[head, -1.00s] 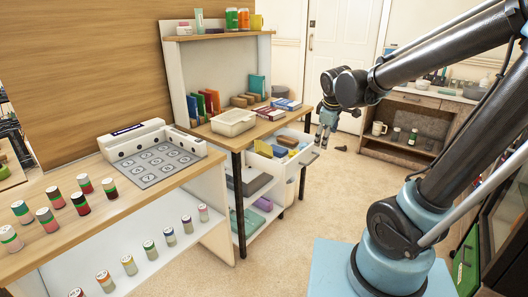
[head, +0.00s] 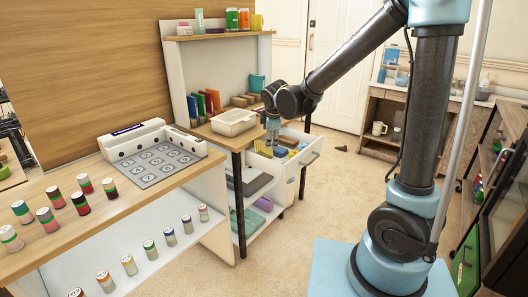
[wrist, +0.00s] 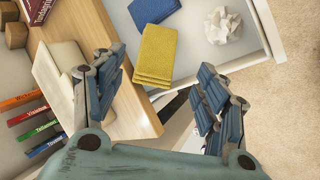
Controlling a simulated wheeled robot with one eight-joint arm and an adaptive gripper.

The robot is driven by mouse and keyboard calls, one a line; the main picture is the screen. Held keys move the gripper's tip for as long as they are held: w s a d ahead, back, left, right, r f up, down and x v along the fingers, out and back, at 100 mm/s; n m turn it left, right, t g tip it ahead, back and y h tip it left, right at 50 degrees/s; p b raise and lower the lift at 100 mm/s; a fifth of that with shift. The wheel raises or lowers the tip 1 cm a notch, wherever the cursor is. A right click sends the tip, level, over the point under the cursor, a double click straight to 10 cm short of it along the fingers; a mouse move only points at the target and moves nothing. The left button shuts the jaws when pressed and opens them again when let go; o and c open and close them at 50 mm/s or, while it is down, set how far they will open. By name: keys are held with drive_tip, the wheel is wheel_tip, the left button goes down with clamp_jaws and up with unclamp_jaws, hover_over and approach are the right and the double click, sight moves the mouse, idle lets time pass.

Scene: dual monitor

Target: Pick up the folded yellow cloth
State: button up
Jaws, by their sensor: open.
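The folded yellow cloth (wrist: 157,55) lies in the open white drawer (wrist: 204,57), beside a folded blue cloth (wrist: 152,9) and a crumpled white item (wrist: 222,27). My gripper (wrist: 157,95) is open and empty, with its fingers apart, pointing toward the yellow cloth. In the head view my gripper (head: 272,131) hangs over the drawer near the desk edge. There the yellow cloth is small and partly hidden by the gripper.
The wooden desk top (wrist: 110,85) borders the drawer on the left. Books (wrist: 30,127) stand on the desk, and a cream bin (head: 233,122) sits there too. The drawer's front wall (head: 312,154) rises on its right side. The floor beyond is clear.

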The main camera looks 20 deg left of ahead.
sight(268, 149)
drive_tip(key=shift+x, duration=7.05)
drive_tip(key=c, duration=0.8)
drive_tip(key=shift+r, duration=0.1)
drive_tip(key=shift+c, duration=0.2)
